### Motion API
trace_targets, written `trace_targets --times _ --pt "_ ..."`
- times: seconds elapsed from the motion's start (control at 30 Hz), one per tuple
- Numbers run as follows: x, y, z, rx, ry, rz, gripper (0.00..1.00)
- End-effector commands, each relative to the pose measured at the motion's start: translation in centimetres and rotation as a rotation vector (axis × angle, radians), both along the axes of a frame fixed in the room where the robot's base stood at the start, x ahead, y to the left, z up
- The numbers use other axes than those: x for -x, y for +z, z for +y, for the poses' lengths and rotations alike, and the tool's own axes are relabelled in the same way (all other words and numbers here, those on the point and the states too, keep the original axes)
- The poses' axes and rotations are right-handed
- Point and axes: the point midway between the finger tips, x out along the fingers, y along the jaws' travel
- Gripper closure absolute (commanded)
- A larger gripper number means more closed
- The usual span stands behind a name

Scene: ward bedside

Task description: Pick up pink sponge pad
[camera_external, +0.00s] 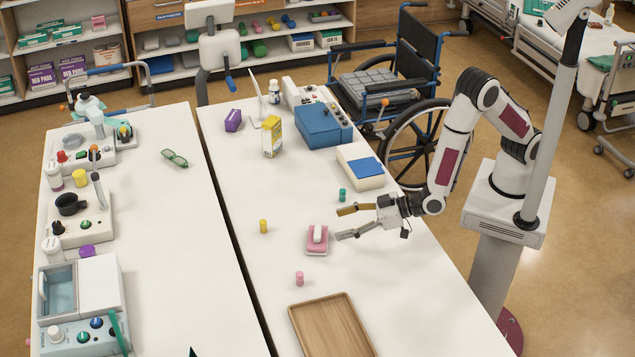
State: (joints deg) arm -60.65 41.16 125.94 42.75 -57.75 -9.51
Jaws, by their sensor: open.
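The pink sponge pad (317,247) lies flat on the right-hand white table. It is pink with a white raised piece on top. My gripper (346,223) reaches in from the right, its two fingers spread open and pointing left. The fingertips appear just to the upper right of the pad, with nothing between them. The height of the fingers over the table is hard to tell from this single view.
A wooden tray (296,312), a pink cylinder (299,278), a yellow cylinder (263,226) and a green cylinder (342,195) are near the pad. A white-and-blue box (358,178) stands behind my gripper. The table left of the pad is mostly clear.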

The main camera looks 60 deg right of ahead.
Motion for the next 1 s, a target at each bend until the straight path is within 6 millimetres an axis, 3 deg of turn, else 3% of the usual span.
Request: trace_targets --times 0.33,0.7,1.0 --pt "-0.2 -0.1 0.1 0.0 0.0 0.001 0.38" --pt "-2.2 -1.0 0.9 0.0 0.0 0.001 0.38" --pt "-2.2 -1.0 0.9 -0.001 0.001 0.001 0.38"
